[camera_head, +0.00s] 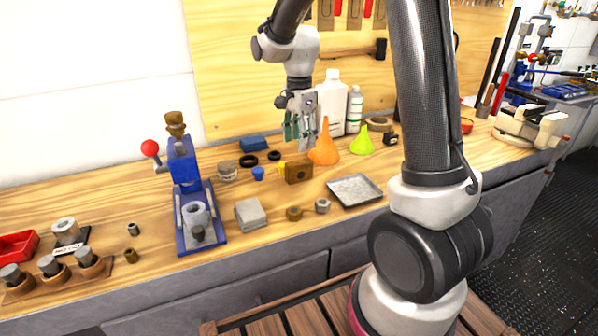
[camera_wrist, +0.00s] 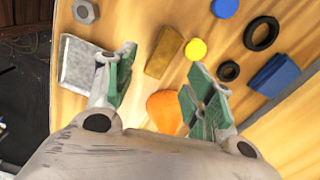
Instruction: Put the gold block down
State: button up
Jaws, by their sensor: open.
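The gold block (camera_head: 298,171) rests on the wooden bench, left of the grey tray and in front of the orange funnel. In the wrist view the gold block (camera_wrist: 164,52) lies just beyond the fingertips, with nothing gripping it. My gripper (camera_head: 302,138) hangs above the bench, over and behind the block and near the funnel. In the wrist view my gripper (camera_wrist: 163,78) has its green-padded fingers spread wide, with no object held between them.
The orange funnel (camera_head: 324,146), white bottle (camera_head: 333,100) and green funnel (camera_head: 362,142) stand close by. The grey tray (camera_head: 355,190) lies to the right. Small blue and yellow pieces and black rings (camera_head: 248,161) lie left. A blue press (camera_head: 186,170) stands farther left.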

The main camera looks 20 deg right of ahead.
aim_at(299, 162)
jog(key=shift+f+m, duration=0.1)
jog(key=shift+m, duration=1)
jog(key=shift+f, duration=0.35)
jog(key=f, duration=0.7)
jog(key=shift+w, duration=0.2)
grip_shut()
